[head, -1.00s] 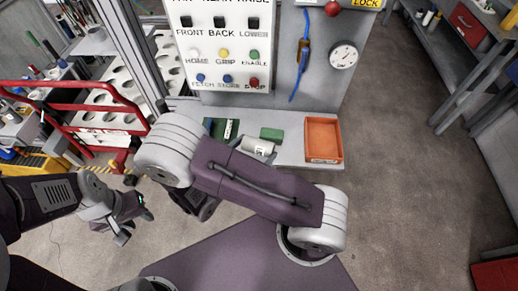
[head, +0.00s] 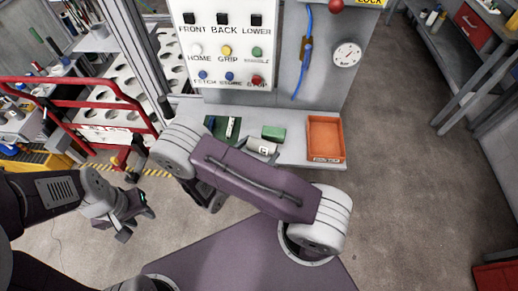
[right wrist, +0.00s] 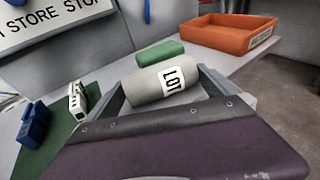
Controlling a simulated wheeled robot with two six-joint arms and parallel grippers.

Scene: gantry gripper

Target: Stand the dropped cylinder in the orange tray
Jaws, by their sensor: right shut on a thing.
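The grey-white cylinder (head: 261,146) with a LOT label lies on its side over the grey bench shelf. In the right wrist view the cylinder (right wrist: 165,82) lies crosswise between the two fingers of my right gripper (right wrist: 165,88), which is shut on it. I cannot tell whether it touches the shelf. The orange tray (head: 325,157) stands at the shelf's right end, apart from the cylinder; it also shows in the right wrist view (right wrist: 228,41). In the head view my arm hides most of my right gripper. My left gripper (head: 134,224) hangs empty over the floor, fingers apart.
A green block (head: 273,133) lies just behind the cylinder. A green mat (right wrist: 60,140) with a white piece (right wrist: 77,98) and a blue piece (right wrist: 34,124) is to its left. The button panel (head: 225,50) rises behind the shelf. A red rail (head: 70,82) stands left.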

